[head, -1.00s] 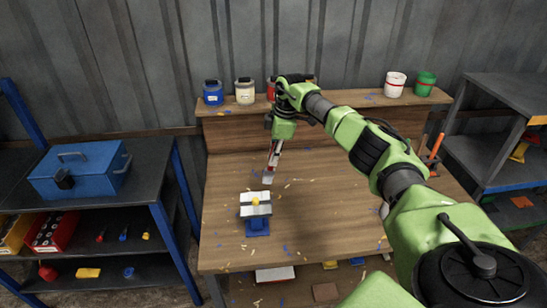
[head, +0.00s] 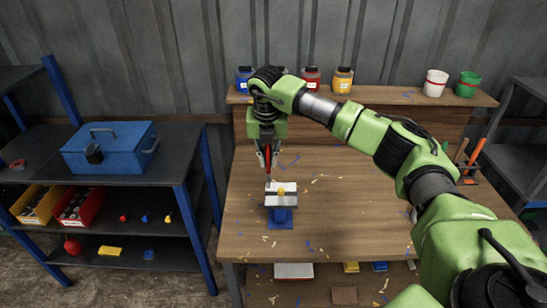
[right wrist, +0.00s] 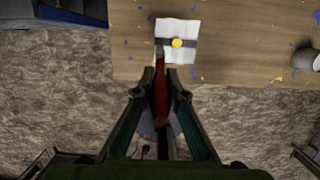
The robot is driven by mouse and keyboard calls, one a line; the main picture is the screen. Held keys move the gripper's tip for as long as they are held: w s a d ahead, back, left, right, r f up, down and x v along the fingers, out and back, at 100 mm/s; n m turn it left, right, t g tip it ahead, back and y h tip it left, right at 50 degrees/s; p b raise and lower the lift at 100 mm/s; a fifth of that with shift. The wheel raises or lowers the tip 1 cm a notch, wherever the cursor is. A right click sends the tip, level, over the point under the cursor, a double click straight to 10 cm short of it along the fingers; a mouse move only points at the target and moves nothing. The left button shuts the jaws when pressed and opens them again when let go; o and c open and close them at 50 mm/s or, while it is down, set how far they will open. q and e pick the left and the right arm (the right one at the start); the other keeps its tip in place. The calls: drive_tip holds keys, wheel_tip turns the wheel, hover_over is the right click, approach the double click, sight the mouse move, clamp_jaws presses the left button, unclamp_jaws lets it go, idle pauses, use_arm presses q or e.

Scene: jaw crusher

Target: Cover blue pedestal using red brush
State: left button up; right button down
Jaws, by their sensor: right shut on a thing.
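The blue pedestal (head: 281,218) stands near the front left of the wooden workbench. On it lies a white top piece (head: 275,201) with a dark band and a small yellow round thing (head: 281,190) in the middle. The white top also shows in the right wrist view (right wrist: 177,55). My right gripper (head: 267,163) is shut on the red brush (right wrist: 160,98), above the far left edge of the white top. The brush points down, its tip overlapping that edge in the wrist view; I cannot tell whether they touch. My left gripper is not in view.
Jars, blue (head: 244,79), red (head: 311,79) and yellow (head: 343,80), stand on the bench's back shelf, with white (head: 436,83) and green (head: 468,84) pots. A blue toolbox (head: 110,148) sits on the left rack. The bench right of the pedestal is mostly clear, with scattered chips.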

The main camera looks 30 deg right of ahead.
sight(268, 175)
drive_tip(key=shift+a+f+b, duration=0.1)
drive_tip(key=shift+f+b, duration=1.2)
drive_tip(key=shift+f, duration=1.2)
drive_tip(key=shift+f+b, duration=0.35)
drive_tip(key=shift+f, duration=0.1)
drive_tip(key=shift+w+d+b, duration=0.7)
drive_tip(key=shift+w+d, duration=0.55)
drive_tip(key=shift+w, duration=0.8)
drive_tip(key=shift+s+a+p, duration=0.2)
drive_tip(key=shift+s+a, duration=0.2)
drive_tip(key=shift+s, duration=0.3)
drive_tip(key=shift+s+a+p, duration=0.15)
drive_tip(key=shift+s+a, duration=0.25)
drive_tip(key=shift+s, duration=0.25)
drive_tip(key=shift+s+a+p, duration=0.2)
drive_tip(key=shift+s+a, duration=0.2)
drive_tip(key=shift+s, duration=0.3)
drive_tip(key=shift+r, duration=0.1)
